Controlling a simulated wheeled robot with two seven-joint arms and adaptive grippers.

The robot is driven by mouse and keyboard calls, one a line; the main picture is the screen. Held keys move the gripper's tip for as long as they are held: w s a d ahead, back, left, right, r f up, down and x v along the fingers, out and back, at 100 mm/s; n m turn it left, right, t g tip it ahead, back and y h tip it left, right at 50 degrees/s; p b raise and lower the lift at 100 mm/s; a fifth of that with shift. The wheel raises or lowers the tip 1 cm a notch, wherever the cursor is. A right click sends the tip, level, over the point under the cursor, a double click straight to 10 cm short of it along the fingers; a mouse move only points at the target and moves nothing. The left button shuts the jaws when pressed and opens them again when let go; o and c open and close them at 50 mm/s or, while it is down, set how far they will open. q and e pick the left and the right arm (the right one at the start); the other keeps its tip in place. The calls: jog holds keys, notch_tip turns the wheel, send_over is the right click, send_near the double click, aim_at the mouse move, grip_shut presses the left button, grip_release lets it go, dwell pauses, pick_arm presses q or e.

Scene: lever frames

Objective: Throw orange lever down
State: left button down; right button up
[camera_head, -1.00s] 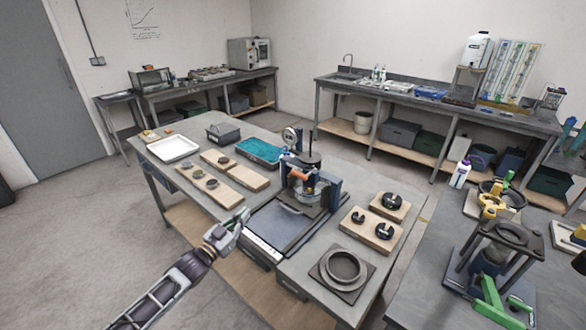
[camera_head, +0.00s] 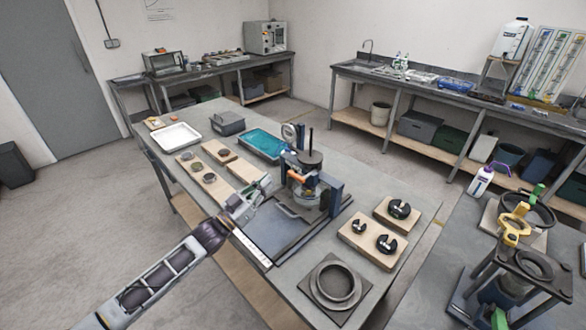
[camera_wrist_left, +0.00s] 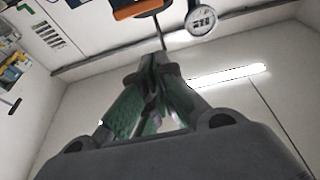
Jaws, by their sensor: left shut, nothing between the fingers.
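The orange lever (camera_head: 298,177) sits on the front of a dark shear-box-like device (camera_head: 317,190) on the middle table. In the left wrist view the orange handle (camera_wrist_left: 138,9) shows at the top edge, beyond the fingertips. My left gripper (camera_head: 267,184) is left of the lever, a short gap from it, with its fingers shut and empty. The fingers also show in the left wrist view (camera_wrist_left: 154,58), pointing towards the handle and not touching it. My right gripper is not in view.
A round dial gauge (camera_wrist_left: 201,20) is close to the handle. Wooden boards with small discs (camera_head: 205,172), a teal tray (camera_head: 262,144) and a white tray (camera_head: 177,137) lie left of the device. Black slotted weights (camera_head: 387,243) and a ring mould (camera_head: 335,283) lie right.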

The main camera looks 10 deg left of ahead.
pick_arm(q)
jog(key=shift+r, duration=0.15)
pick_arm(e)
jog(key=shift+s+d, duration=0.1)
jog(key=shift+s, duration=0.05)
pick_arm(q)
notch_tip(320, 180, up, 4)
jog(key=f+p, duration=0.1)
jog(key=p, duration=0.1)
send_over(288, 172)
jog(key=s, duration=0.3)
jog(key=f, duration=0.3)
jog(key=shift+w+d+f+p, duration=0.15)
jog(key=shift+d+f+p, duration=0.15)
jog(key=shift+d+f, duration=0.05)
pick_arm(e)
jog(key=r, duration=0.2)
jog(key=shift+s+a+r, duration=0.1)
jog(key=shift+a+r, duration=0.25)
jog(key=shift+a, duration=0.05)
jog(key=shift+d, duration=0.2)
pick_arm(q)
jog(key=shift+w+f, duration=0.1)
jog(key=shift+f, duration=0.05)
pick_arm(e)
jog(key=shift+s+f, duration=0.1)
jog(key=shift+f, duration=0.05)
